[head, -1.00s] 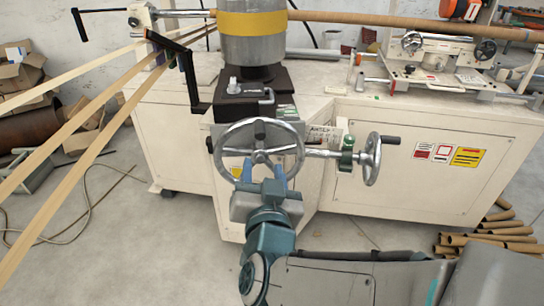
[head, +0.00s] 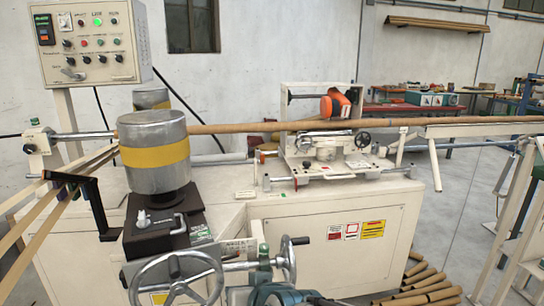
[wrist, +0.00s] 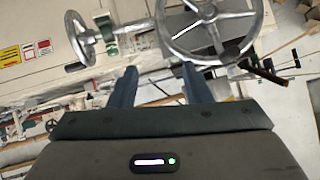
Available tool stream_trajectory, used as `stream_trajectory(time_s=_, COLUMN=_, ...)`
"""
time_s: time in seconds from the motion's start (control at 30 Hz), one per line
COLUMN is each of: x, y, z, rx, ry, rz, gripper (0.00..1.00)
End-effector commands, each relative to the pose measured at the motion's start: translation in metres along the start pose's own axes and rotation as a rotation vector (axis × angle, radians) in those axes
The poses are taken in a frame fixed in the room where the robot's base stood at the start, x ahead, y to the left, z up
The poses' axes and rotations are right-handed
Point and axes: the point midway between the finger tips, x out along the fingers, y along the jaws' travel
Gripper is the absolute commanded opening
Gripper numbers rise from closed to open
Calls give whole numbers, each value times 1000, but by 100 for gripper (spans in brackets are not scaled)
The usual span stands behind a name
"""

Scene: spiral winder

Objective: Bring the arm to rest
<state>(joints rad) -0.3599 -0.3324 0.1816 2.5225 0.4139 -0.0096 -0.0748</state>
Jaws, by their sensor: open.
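My gripper (wrist: 160,82) shows in the wrist view with its two dark fingers well apart and nothing between them. The large spoked handwheel (wrist: 210,28) is beyond the fingertips in that view; I cannot tell the exact gap. The smaller handwheel (wrist: 82,38) is to its left. In the head view the large handwheel (head: 152,268) is cut by the bottom edge, with the small handwheel (head: 289,262) to its right. A teal part of my arm (head: 280,295) shows at the bottom edge there; my fingers cannot be made out in that view.
The cream machine cabinet (head: 335,240) stands close in front, carrying a steel drum with a yellow band (head: 155,152) and a long brown tube (head: 260,127). A control panel (head: 92,42) is at upper left. Cardboard tubes (head: 425,285) lie on the floor at lower right.

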Motion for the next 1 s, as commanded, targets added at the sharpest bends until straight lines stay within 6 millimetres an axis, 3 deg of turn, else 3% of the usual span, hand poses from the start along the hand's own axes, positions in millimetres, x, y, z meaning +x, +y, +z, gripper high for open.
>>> stream_trajectory(time_s=0.07, x=-23, y=26, z=-8, rx=13, ry=-94, rz=55, gripper=44)
stream_trajectory(time_s=0.3, x=-96, y=102, z=9, rx=78, ry=-404, rz=232, gripper=44)
stream_trajectory(time_s=0.5, x=-152, y=137, z=26, rx=148, ry=-586, rz=344, gripper=44)
stream_trajectory(time_s=0.67, x=-168, y=145, z=34, rx=173, ry=-641, rz=376, gripper=44)
stream_trajectory(time_s=1.0, x=-168, y=146, z=35, rx=173, ry=-646, rz=377, gripper=44)
